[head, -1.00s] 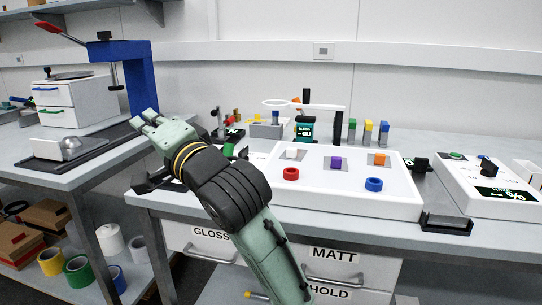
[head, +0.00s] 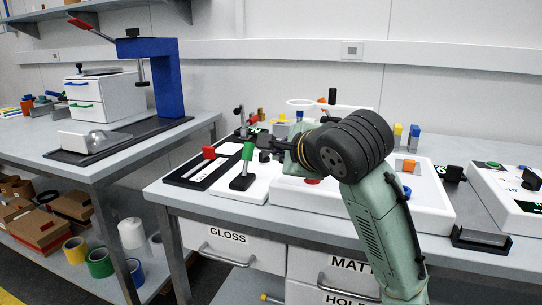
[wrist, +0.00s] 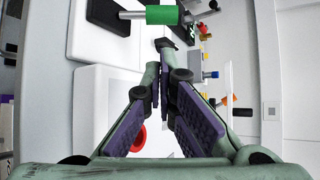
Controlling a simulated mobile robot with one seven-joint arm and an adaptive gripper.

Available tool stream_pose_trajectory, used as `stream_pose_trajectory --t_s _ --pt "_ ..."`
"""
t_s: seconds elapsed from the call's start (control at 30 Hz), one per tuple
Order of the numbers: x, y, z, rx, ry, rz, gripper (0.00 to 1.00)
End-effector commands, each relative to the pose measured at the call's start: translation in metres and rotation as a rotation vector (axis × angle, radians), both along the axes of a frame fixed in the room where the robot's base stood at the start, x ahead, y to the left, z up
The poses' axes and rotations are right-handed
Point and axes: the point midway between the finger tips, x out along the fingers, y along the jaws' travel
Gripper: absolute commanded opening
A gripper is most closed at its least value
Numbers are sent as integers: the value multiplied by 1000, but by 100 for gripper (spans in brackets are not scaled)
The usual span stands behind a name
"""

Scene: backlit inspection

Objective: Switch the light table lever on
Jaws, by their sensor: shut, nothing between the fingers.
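A lever with a green handle (head: 248,151) on a grey post stands on a black base (head: 241,183), left of the white light table (head: 437,212). The handle points up, tilted slightly. In the wrist view the green handle (wrist: 162,15) lies across the top, beyond my fingertips. My gripper (head: 272,149) is just right of the handle and points left toward it. In the wrist view my gripper (wrist: 160,58) has its fingers together, with nothing between them. A gap shows between the fingertips and the handle. My forearm hides part of the light table.
A blue press (head: 165,75) stands on the left bench.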

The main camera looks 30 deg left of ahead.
Motion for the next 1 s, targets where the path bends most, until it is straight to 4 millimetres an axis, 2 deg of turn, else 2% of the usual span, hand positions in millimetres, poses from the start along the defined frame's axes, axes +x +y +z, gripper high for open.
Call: stream_pose_trajectory --t_s 0.53,0.7,1.0 --pt "45 64 -34 -1 1 1 0" --pt "51 71 -38 0 -1 0 0" --pt "51 72 -39 0 -1 0 0"
